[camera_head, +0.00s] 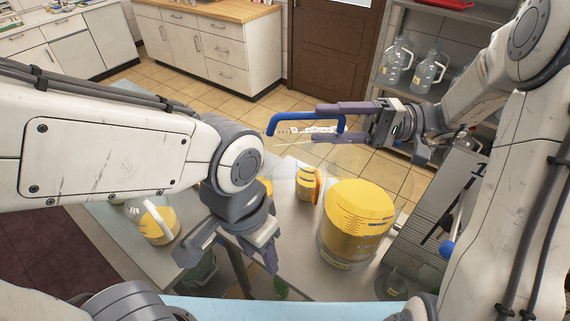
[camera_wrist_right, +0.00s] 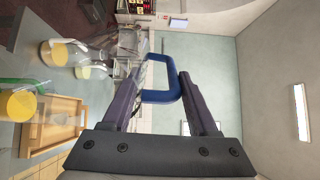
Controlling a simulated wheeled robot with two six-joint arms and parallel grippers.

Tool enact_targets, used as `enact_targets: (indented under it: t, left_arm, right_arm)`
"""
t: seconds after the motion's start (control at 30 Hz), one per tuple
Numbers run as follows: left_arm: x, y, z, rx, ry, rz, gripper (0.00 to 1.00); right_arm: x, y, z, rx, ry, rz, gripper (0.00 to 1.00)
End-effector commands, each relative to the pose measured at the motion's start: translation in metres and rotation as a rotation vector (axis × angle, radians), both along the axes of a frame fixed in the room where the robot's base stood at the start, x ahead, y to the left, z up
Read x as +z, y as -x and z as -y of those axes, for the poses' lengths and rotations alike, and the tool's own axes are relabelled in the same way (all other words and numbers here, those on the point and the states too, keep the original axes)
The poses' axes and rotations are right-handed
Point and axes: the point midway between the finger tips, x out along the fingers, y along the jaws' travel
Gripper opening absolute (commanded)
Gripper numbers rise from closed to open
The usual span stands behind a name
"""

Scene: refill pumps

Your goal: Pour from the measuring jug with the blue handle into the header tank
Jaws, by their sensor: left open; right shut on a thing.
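The measuring jug's blue handle (camera_head: 292,118) shows at the top centre of the head view. My right gripper (camera_head: 320,122) is shut on it and holds the jug up in the air. The jug's clear body is hard to make out; scale marks show below the handle, and its liquid level and tilt cannot be told. In the right wrist view the blue handle (camera_wrist_right: 160,90) lies between my purple fingers. A large clear vessel with yellow liquid, apparently the header tank (camera_head: 355,222), stands on the table below. My left gripper (camera_head: 232,255) is open and empty, left of the tank.
A jug with an orange handle (camera_head: 308,185) stands just left of the tank. A jug with a white handle (camera_head: 158,222) stands at the table's left. A grey cabinet (camera_head: 430,225) is right of the tank. Clear bottles (camera_head: 395,62) stand on the back shelf.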

Motion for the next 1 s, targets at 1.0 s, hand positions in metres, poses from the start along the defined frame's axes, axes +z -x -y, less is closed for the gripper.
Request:
enact_targets:
  t: [1.0]
  left_arm:
    - [0.004, 0.000, 0.000, 0.000, 0.000, 0.000, 0.50]
  right_arm:
    - [0.008, -0.003, 0.022, 0.001, -0.183, -0.028, 0.00]
